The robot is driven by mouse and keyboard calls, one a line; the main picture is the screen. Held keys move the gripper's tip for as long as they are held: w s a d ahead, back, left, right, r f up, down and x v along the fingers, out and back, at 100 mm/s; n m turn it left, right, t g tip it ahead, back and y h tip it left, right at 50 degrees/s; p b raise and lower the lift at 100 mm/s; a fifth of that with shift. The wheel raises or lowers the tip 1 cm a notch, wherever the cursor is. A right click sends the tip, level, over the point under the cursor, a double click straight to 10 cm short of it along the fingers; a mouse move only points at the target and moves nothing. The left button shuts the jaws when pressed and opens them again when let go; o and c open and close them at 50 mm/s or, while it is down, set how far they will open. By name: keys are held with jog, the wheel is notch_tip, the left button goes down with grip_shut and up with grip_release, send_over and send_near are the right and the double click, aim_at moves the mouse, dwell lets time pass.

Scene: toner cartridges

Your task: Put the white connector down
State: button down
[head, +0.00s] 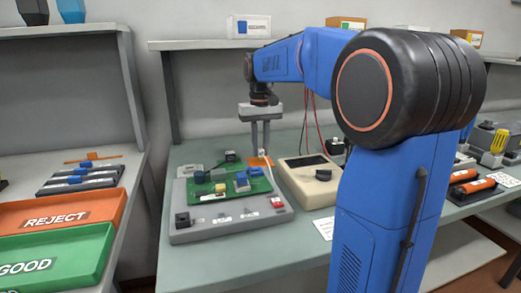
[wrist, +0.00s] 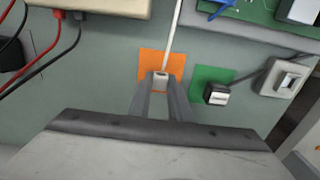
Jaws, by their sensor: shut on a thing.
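My gripper (wrist: 161,92) is shut on the white connector (wrist: 161,77), seen at its fingertips in the wrist view. A white cable (wrist: 172,38) runs from the connector toward the top of that view. The connector appears over the orange square (wrist: 150,58) on the table; I cannot tell whether it touches it. In the head view my gripper (head: 260,148) points down at the orange square (head: 254,161), behind the green circuit board (head: 215,192). The connector is too small to make out clearly there.
A green square (wrist: 198,76) with a black connector (wrist: 216,94) lies beside the orange one. A grey box (wrist: 272,80) stands further right. A beige meter (head: 300,192) with red and black leads is close by. REJECT (head: 62,232) and GOOD (head: 90,262) trays stand left.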

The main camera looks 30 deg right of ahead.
aim_at(260, 149)
jog(key=shift+f, duration=0.3)
jog(key=shift+f, duration=0.15)
jog(key=c, duration=1.6)
grip_release()
jog(key=shift+c, duration=0.2)
notch_tip(260, 149, up, 12)
